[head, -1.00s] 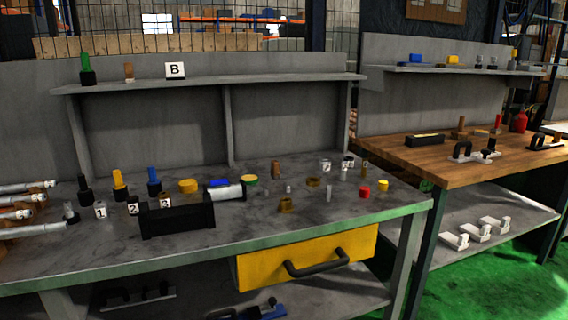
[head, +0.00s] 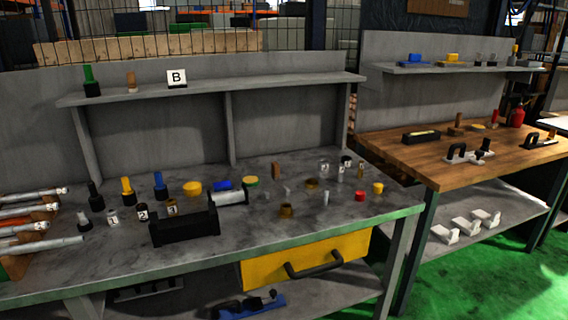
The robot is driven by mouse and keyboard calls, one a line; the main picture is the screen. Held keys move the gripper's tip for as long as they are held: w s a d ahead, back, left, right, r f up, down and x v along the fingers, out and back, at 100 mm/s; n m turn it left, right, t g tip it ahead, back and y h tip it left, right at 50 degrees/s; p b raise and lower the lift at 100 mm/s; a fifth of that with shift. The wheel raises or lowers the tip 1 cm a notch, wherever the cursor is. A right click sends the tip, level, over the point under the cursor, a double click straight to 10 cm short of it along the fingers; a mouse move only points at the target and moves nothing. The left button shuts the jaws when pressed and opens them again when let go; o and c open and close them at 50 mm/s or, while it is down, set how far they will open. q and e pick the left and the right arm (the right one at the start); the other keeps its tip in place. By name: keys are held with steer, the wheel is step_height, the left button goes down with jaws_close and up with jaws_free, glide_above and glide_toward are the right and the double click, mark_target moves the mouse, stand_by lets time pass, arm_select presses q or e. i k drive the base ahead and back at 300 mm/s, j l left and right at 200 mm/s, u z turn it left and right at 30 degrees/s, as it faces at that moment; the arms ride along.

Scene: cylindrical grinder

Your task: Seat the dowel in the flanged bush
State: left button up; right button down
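A brass-coloured flanged bush (head: 286,211) stands on the grey bench top, right of the black cradle. A second, lower brass ring-like part (head: 312,183) lies farther back, and I cannot tell for certain which is the task's bush. A small silver pin (head: 326,198), which looks like the dowel, stands upright to the right of the first bush and apart from it. Other small grey pins (head: 287,190) stand nearby. Neither of my grippers is in view.
The black cradle (head: 184,229) and a silver cylinder (head: 229,198) stand left of the bush. Red (head: 360,196) and yellow (head: 378,188) parts sit at right. Handled gauges and numbered pieces crowd the left. A shelf (head: 210,90) overhangs the back. The front strip is mostly clear.

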mark_target(285, 211)
steer(key=i+l+u, duration=0.15)
steer(key=i+l, duration=1.1)
steer(key=i+j, duration=0.05)
steer(key=i, duration=0.1)
